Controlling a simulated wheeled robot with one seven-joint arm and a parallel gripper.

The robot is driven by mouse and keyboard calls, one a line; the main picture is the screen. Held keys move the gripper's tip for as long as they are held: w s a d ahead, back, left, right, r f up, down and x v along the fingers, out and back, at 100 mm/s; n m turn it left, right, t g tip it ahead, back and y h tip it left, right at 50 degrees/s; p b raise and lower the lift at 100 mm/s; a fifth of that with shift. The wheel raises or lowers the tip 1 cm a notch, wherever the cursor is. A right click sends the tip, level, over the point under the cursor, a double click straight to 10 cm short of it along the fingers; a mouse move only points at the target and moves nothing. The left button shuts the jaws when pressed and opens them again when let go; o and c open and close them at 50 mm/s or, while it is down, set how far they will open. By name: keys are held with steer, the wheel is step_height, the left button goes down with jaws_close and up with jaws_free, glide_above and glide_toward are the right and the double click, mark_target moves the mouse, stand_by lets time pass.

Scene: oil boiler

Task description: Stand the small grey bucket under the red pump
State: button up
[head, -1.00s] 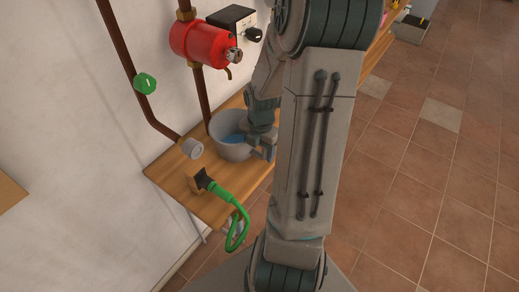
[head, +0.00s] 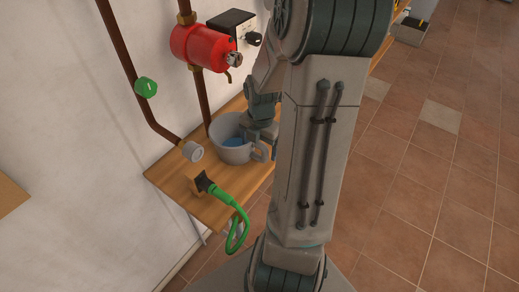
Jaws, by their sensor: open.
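The small grey bucket (head: 231,154) stands upright on the wooden shelf, with blue liquid inside and a loop handle on its right side. The red pump (head: 198,46) is fixed on a brown pipe on the wall, above and to the left of the bucket. My gripper (head: 262,138) is at the bucket's right rim, close to the handle. It is open, and its fingertips are partly hidden by the bucket and my arm. I cannot tell whether it touches the bucket.
The wooden shelf (head: 205,204) carries a black fitting with a green hose (head: 238,215) at its front. A black-topped box (head: 233,27) is beside the pump.

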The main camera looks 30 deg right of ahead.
step_height(320, 180, up, 8)
steer(key=shift+r+p, duration=0.1)
steer(key=shift+p, duration=0.3)
steer(key=shift+r, duration=0.25)
steer(key=shift+s+a+r, duration=0.1)
steer(key=shift+a+r, duration=0.05)
steer(key=shift+r, duration=0.05)
steer(key=s+a+r+m+t, duration=0.1)
steer(key=s+a+r+m, duration=0.3)
steer(key=a+m, duration=0.4)
steer(key=s+a+r+m+t, duration=0.1)
steer(key=s+a+r+m, duration=0.2)
steer(key=m, duration=1.1)
steer(key=shift+s+a+r+t, duration=0.35)
steer(key=shift+s+a, duration=0.8)
steer(key=shift+a, duration=1.5)
